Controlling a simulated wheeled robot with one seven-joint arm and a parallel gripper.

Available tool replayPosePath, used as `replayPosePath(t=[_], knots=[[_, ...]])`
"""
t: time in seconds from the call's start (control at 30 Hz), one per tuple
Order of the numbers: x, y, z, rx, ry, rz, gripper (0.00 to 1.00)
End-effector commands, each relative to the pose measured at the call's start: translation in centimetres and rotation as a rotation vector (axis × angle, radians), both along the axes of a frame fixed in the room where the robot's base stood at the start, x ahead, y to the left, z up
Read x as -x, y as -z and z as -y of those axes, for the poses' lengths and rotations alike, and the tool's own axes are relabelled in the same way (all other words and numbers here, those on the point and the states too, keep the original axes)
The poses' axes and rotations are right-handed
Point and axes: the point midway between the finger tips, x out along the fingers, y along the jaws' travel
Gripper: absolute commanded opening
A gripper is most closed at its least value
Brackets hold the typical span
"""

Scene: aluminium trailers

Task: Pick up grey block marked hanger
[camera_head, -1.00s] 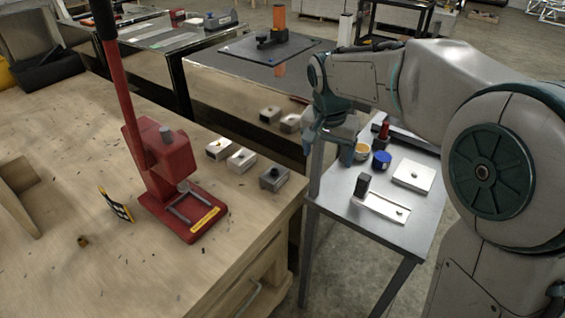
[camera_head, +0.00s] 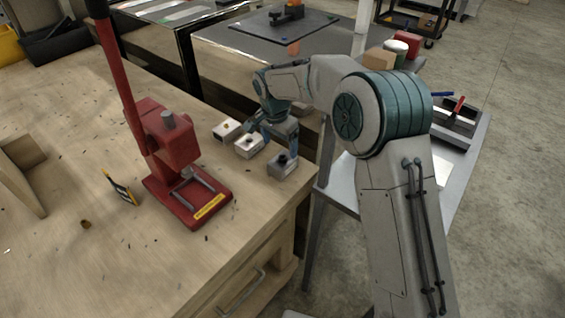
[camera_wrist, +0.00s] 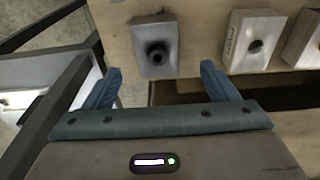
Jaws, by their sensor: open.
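The grey block (camera_head: 283,168) with a dark round knob sits near the right corner of the wooden workbench. In the wrist view the grey block (camera_wrist: 149,62) lies at the top centre, just beyond and between my fingertips; I cannot read a mark on it. My gripper (camera_head: 276,141) is open and points down above and slightly behind the block. In the wrist view my gripper (camera_wrist: 160,70) has its two blue fingers spread wide with nothing between them.
Two paler blocks, one (camera_head: 249,146) in the middle and one (camera_head: 227,130) at the left, stand in a row beside the grey block. A red press (camera_head: 170,145) stands to their left. A metal side table (camera_head: 341,185) is right of the workbench, across a gap.

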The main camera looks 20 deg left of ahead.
Motion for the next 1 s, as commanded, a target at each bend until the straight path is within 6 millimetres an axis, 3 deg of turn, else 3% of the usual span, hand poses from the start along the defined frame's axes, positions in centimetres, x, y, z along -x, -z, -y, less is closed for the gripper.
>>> replayPosePath(t=[0.1,0.37,0.6,0.93,1.0], knots=[[-0.2,1.7,0.2,0.001,0.001,-0.003,0.8],[-0.3,3.7,0.4,0.001,0.001,-0.003,0.8],[-0.5,7.1,0.7,0.0,-0.001,-0.002,0.8],[-0.7,7.9,0.7,-0.002,0.0,0.001,0.8],[-0.7,7.9,0.7,-0.001,0.0,0.0,0.61]])
